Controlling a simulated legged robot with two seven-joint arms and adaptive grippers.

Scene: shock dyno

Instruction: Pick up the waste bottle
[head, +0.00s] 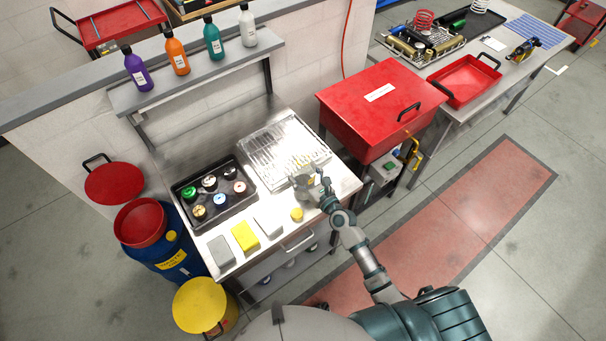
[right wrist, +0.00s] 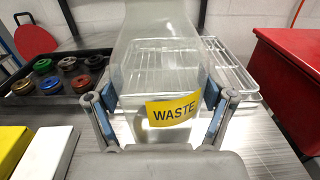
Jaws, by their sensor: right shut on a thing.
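The waste bottle (right wrist: 165,65) is clear and translucent, with a yellow label reading WASTE, in the right wrist view. It stands between the two fingers of my right gripper (right wrist: 160,97), which is shut on it. In the head view the right gripper (head: 311,184) is over the front right of the steel bench (head: 278,232), beside a drain rack (head: 285,146). The bottle is small and mostly hidden by the gripper there. I cannot tell whether its base touches the bench. My left gripper is not in view.
A black tray (head: 242,203) of several round parts lies left of the gripper. Grey and yellow blocks (head: 245,237) and a small yellow round thing (head: 296,214) lie along the front edge. A red lidded box (head: 378,104) stands close on the right.

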